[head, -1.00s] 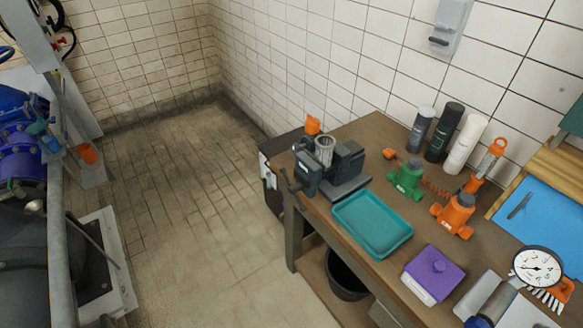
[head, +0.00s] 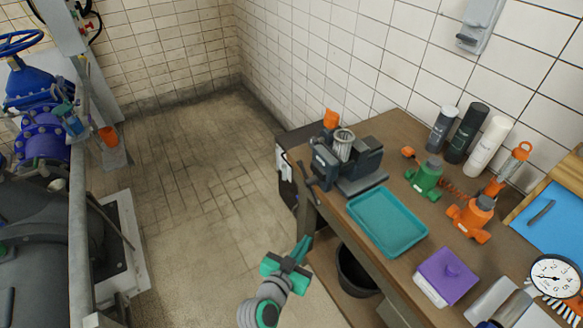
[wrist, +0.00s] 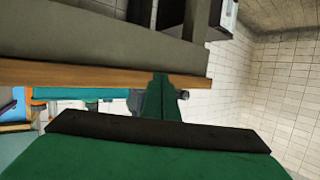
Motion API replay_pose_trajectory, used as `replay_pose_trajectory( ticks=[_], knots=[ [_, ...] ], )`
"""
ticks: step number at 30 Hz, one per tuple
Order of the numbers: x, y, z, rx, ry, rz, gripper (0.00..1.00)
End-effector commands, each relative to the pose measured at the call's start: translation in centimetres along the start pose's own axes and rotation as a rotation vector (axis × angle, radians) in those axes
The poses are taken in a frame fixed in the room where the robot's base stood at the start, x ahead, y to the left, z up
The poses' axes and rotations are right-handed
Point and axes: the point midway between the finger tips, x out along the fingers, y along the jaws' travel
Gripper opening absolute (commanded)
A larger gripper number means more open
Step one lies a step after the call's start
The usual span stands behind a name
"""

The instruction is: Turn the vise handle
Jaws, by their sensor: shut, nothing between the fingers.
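The dark grey vise (head: 365,166) stands on the back left corner of the wooden workbench (head: 405,128). Its thin dark handle (head: 304,173) is at the vise's left end, beyond the bench edge. A ribbed metal cylinder (head: 343,146) shows at the vise jaws. My green and grey gripper (head: 304,244) is in front of the bench's left end, below the handle in the picture and apart from it. Its fingers are together and empty. In the wrist view the closed green fingers (wrist: 162,97) partly cover a small dark part, likely of the vise.
A teal tray (head: 387,221) lies in front of the vise. A black bucket (head: 357,272) is under the bench. The floor left of the bench is clear.

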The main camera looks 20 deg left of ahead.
Motion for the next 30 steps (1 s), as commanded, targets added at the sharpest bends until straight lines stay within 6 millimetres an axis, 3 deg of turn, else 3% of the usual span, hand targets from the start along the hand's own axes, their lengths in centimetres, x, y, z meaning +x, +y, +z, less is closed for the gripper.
replay_pose_trajectory(
  ticks=[1, 7, 15, 19, 24, 30],
  knots=[
    [0.5, -1.6, -2.0, 0.033, 0.02, 0.017, 0.0],
    [0.8, -6.0, -8.3, 0.196, 0.075, 0.123, 0.0],
    [-2.6, -11.3, -16.4, 0.481, 0.142, 0.255, 0.0],
    [-4.5, -12.8, -18.8, 0.593, 0.159, 0.302, 0.0],
    [-6.0, -13.7, -20.2, 0.674, 0.166, 0.333, 0.0],
    [-5.0, -13.3, -20.5, 0.687, 0.168, 0.344, 0.0]
  ],
)
